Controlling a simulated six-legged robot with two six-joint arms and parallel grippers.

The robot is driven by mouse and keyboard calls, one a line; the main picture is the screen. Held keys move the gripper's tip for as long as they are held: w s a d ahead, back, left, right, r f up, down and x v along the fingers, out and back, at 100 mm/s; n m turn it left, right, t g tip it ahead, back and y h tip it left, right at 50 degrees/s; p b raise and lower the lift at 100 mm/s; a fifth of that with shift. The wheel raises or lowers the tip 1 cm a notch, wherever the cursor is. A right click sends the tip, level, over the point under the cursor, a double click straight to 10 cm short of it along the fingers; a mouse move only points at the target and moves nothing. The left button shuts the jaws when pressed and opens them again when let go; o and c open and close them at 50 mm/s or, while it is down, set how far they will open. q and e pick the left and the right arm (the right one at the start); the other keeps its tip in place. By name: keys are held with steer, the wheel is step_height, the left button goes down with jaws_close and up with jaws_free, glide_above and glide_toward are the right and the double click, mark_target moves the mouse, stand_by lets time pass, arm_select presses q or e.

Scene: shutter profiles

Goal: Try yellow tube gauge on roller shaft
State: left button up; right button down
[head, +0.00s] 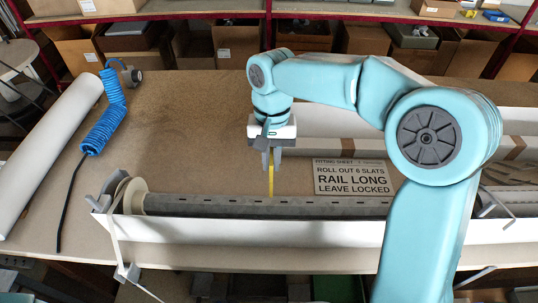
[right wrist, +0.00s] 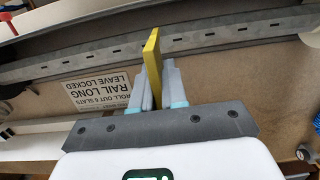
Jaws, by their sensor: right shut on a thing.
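The yellow tube gauge (head: 271,182) is a thin strip hanging below my right gripper (head: 271,163). In the right wrist view the gauge (right wrist: 152,60) stands out between the fingers of the gripper (right wrist: 158,88), which are shut on it. The roller shaft (head: 240,206) is a long grey slotted tube lying across the front of the table; it also shows in the right wrist view (right wrist: 205,40). The gauge's lower end appears at the shaft's far edge in the head view; I cannot tell whether they touch. My left gripper is not in view.
The shaft lies along a white housing (head: 250,232) with a cream end disc (head: 131,196) at left. A sign (head: 351,178) lies behind it, right of the gripper. A blue coiled hose (head: 103,115) and white roll (head: 45,150) are at left. The table's middle left is clear.

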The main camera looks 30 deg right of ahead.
step_height(320, 180, down, 2)
steer(key=shift+s+a+f+b, duration=0.1)
steer(key=shift+s+a+b, duration=0.05)
steer(key=shift+b, duration=0.8)
steer(key=f+b, duration=0.4)
steer(key=f, duration=0.2)
steer(key=shift+d+f, duration=0.1)
steer(key=shift+d, duration=0.1)
steer(key=shift+a, duration=0.1)
steer(key=shift+f, duration=0.1)
